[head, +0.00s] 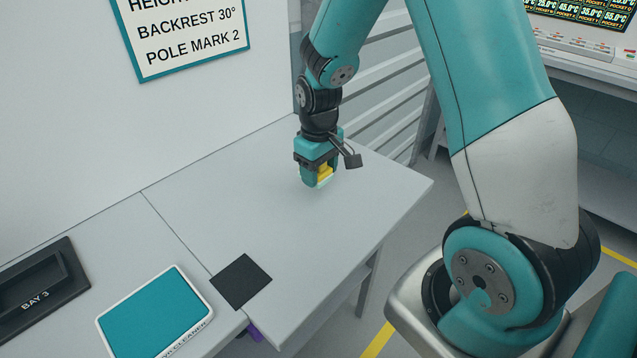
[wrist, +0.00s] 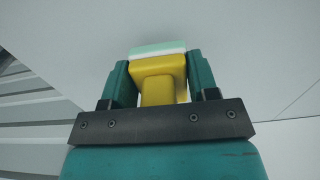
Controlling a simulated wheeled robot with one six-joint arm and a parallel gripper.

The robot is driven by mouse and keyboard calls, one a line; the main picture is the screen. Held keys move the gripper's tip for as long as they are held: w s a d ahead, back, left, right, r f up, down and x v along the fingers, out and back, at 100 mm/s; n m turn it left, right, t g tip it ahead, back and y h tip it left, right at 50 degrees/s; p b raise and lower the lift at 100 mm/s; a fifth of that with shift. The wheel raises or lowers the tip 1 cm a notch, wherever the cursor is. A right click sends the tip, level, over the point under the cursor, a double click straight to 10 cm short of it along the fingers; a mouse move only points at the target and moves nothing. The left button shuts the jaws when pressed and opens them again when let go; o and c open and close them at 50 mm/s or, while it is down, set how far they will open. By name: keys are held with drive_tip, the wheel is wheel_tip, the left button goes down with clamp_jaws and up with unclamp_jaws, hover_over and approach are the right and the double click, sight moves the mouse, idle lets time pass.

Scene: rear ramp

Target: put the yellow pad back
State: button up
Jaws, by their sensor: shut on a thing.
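The yellow pad (wrist: 158,78) is a yellow block with a narrower yellow neck and a white and pale green layer at its far end. My gripper (wrist: 158,82) is shut on it, with one teal finger on each side. In the head view my gripper (head: 320,180) points down over the far part of the grey table, and the yellow pad (head: 325,171) shows between its fingers. The pad's lower end is at or close above the table top; I cannot tell whether it touches.
A teal board with a white rim (head: 155,312), lettered partly "CLEANER", lies at the front left. A black square (head: 241,281) lies beside it. A black tray marked BAY 3 (head: 40,290) is at the far left. The table (head: 230,210) between is clear. A wall sign (head: 185,30) hangs behind.

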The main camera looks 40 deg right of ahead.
sight(319, 194)
drive_tip(key=shift+f, duration=1.95)
drive_tip(key=shift+f, duration=0.2)
drive_tip(key=o, duration=1)
drive_tip(key=shift+c, duration=0.2)
drive_tip(key=shift+r, duration=0.1)
